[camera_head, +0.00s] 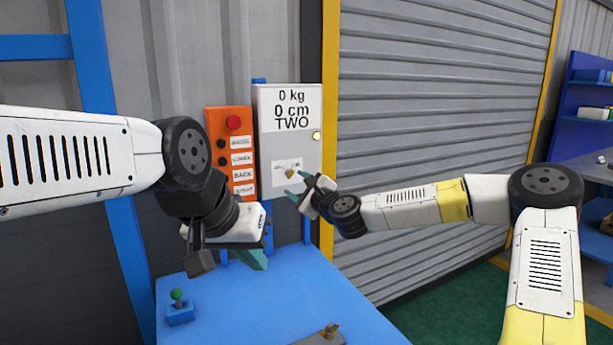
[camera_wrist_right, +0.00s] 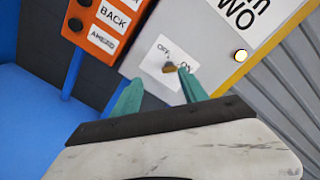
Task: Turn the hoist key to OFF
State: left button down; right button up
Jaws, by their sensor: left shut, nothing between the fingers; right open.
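The hoist key (camera_head: 291,174) is a small brass-coloured key on a white plate low on the grey control box (camera_head: 262,150). In the right wrist view the key (camera_wrist_right: 169,68) sits between the OFF label (camera_wrist_right: 163,48) and the ON label (camera_wrist_right: 187,66); which one it points to is hard to tell. My right gripper (camera_head: 297,186) is open just in front of the plate. Its teal fingers (camera_wrist_right: 160,82) are on either side below the key, apart from it as far as I see. My left gripper (camera_head: 257,261) is shut and empty above the blue table.
An orange button panel (camera_head: 230,150) with a red button is left of the box. A lit round lamp (camera_head: 316,136) is on the box's right side. The blue table (camera_head: 270,300) carries a green-topped joystick (camera_head: 178,304) and a grey piece with a brass top (camera_head: 325,336).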

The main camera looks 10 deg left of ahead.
aim_at(292, 175)
jog(key=shift+m+t, duration=0.3)
jog(key=shift+m, duration=0.3)
jog(key=x, duration=0.2)
jog(key=d+x, duration=0.1)
jog(key=x, duration=0.2)
jog(key=w+x, duration=0.1)
jog(key=x, duration=0.2)
jog(key=shift+d+r, duration=0.15)
jog(key=shift+d, duration=0.1)
jog(key=shift+s, duration=0.1)
grip_shut()
